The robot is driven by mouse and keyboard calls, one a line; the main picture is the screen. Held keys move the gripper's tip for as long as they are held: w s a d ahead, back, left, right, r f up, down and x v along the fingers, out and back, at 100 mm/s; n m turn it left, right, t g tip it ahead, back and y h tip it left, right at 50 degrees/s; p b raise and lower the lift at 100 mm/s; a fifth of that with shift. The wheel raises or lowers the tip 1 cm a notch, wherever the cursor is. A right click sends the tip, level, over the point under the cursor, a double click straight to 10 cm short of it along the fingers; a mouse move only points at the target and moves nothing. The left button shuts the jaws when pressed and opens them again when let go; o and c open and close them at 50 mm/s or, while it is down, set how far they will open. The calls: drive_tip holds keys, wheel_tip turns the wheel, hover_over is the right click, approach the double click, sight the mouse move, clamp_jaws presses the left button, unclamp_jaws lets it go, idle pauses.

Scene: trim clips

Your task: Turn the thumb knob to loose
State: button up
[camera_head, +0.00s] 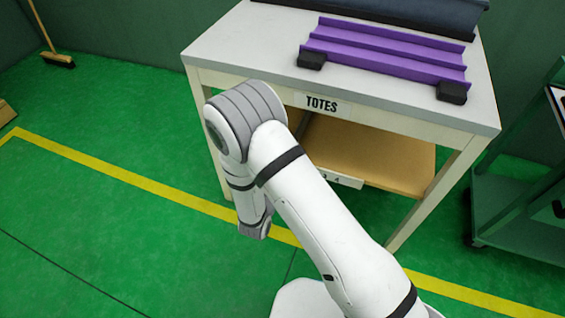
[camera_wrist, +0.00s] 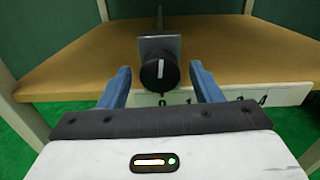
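The thumb knob (camera_wrist: 158,76) is round and black with a white pointer line that stands about upright, in the wrist view. It sits at the front of a grey block (camera_wrist: 170,44) on the tan lower shelf (camera_wrist: 230,52). My gripper (camera_wrist: 160,67) is open, with one blue finger on each side of the knob. Gaps show between the fingers and the knob, and nothing is held. How far the fingertips are from the knob in depth is hard to tell. In the head view the knob is not visible and my fingers cannot be made out.
A number strip (camera_wrist: 225,98) runs along the shelf's front edge. The white table (camera_head: 250,55) with a TOTES label carries a purple grooved rail (camera_head: 385,52) with black end blocks. A green cart (camera_head: 520,205) stands at right.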

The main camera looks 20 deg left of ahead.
drive_tip(key=c, duration=0.9)
drive_tip(key=shift+n+p, duration=0.65)
drive_tip(key=shift+n, duration=0.25)
drive_tip(key=o, duration=1)
drive_tip(key=shift+c, duration=0.2)
drive_tip(key=s+p, duration=0.2)
drive_tip(key=s, duration=0.6)
drive_tip(key=shift+a, duration=0.3)
drive_tip(key=shift+w, duration=0.1)
